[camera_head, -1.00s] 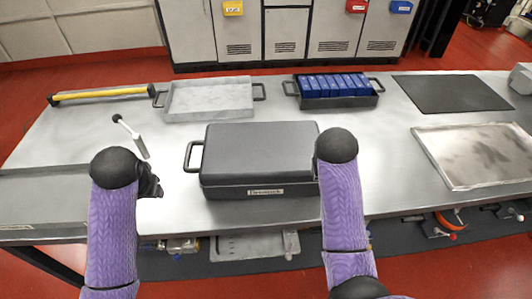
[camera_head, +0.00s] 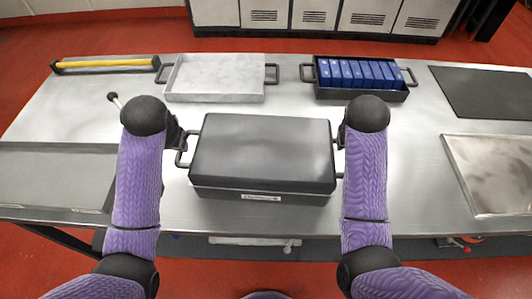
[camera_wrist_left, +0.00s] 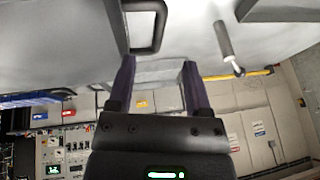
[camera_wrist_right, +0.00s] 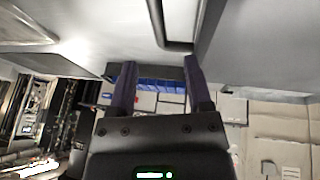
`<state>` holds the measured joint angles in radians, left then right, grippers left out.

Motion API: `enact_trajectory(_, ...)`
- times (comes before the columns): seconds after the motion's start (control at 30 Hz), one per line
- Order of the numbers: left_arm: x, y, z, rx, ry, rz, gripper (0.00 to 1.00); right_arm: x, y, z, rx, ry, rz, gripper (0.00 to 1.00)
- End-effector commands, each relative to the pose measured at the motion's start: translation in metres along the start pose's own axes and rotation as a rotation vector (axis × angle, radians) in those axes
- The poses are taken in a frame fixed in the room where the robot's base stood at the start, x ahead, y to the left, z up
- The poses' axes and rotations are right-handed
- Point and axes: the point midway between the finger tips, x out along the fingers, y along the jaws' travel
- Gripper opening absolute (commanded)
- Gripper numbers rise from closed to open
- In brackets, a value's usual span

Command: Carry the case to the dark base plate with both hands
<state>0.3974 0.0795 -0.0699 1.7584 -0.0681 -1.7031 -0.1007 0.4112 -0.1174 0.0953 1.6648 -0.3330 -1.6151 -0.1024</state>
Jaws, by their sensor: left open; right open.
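The dark grey closed case (camera_head: 262,155) sits flat on the steel table in the head view, with a handle on each side. My left gripper (camera_head: 178,137) is just beside its left handle (camera_head: 183,152). In the left wrist view that handle (camera_wrist_left: 160,30) lies beyond the open, empty fingers (camera_wrist_left: 158,66). My right gripper (camera_head: 342,133) is by the right handle (camera_head: 340,160), partly hidden by my arm. The right wrist view shows that handle (camera_wrist_right: 157,22) beyond the open, empty fingers (camera_wrist_right: 161,64). The dark base plate (camera_head: 485,92) lies flat at the back right.
Behind the case stand a grey tray (camera_head: 215,98) and a black tray (camera_head: 360,92) of blue cells. A yellow-handled bar (camera_head: 105,64) lies at the back left.

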Motion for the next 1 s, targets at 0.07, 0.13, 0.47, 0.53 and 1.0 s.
enact_trajectory(0.07, 0.003, 0.0, 0.0, 0.0, -0.001, 0.0, 0.64, 0.003, 0.0, 0.0, 0.0, -0.001, 0.0, 0.64)
enact_trajectory(0.13, 0.011, 0.0, 0.0, 0.0, -0.003, 0.0, 0.64, 0.011, 0.0, 0.0, -0.001, -0.003, 0.001, 0.64)
enact_trajectory(0.47, 0.072, 0.0, 0.001, 0.0, -0.004, 0.001, 0.64, 0.072, 0.001, 0.0, -0.001, -0.003, 0.001, 0.64)
enact_trajectory(0.53, 0.083, 0.0, 0.0, 0.0, -0.003, 0.001, 0.64, 0.083, 0.001, 0.0, 0.0, -0.003, 0.001, 0.64)
enact_trajectory(1.0, 0.099, 0.0, 0.0, 0.001, 0.0, 0.001, 0.64, 0.099, 0.0, 0.0, 0.0, 0.001, 0.0, 0.64)
